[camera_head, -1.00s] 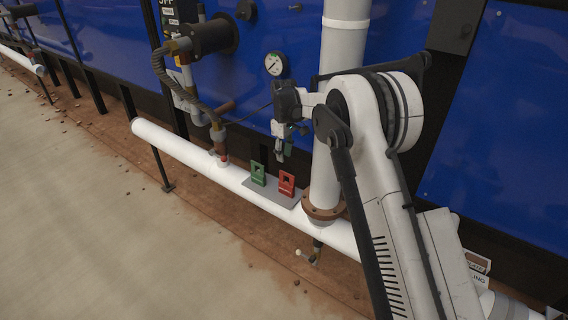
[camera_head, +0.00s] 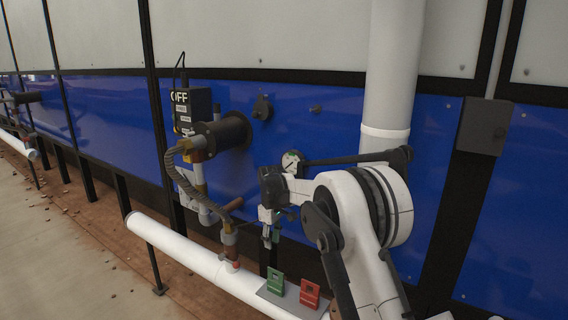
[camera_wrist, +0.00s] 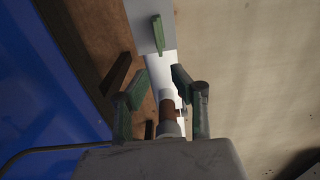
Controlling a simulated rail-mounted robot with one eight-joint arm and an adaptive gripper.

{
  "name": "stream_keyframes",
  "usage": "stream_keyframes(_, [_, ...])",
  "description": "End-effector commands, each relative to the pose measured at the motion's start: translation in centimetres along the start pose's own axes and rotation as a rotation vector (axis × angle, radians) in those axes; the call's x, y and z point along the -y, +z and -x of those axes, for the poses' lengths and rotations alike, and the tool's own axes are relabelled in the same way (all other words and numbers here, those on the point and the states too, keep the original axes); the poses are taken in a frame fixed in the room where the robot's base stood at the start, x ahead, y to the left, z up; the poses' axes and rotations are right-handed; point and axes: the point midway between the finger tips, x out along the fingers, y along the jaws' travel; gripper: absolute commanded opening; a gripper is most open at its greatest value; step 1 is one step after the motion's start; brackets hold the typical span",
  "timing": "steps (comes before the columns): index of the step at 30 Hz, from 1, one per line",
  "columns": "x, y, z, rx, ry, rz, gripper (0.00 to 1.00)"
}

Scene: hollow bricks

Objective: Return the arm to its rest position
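My gripper (camera_head: 270,230) hangs above the white horizontal pipe, up and a little left of the two hollow bricks. Its two green-grey fingers stand apart in the wrist view (camera_wrist: 156,86), with nothing between the tips. The green brick (camera_head: 276,281) and the red brick (camera_head: 310,292) stand side by side on a grey plate (camera_head: 274,300) on the pipe. The green brick also shows beyond the fingers in the wrist view (camera_wrist: 158,34); the red one does not show there. My arm is bent, its elbow joint right of the gripper.
A pressure gauge (camera_head: 292,161) is close behind my wrist. A black burner with a ribbed hose (camera_head: 184,168) and a copper-coloured valve pipe (camera_head: 229,238) stand to the left. A thick white vertical pipe (camera_head: 391,75) rises behind the arm. Open floor (camera_head: 75,245) lies front left.

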Motion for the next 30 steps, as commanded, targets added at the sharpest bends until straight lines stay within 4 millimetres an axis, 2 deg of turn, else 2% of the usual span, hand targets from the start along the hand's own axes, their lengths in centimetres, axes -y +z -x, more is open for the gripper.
stream_keyframes(11, [0.2,4.2,6.5,-0.047,0.038,-0.100,0.24])
stream_keyframes(21, [2.2,11.6,14.5,-0.123,0.095,-0.254,0.24])
stream_keyframes(30, [5.6,18.8,19.7,-0.197,0.142,-0.392,0.24])
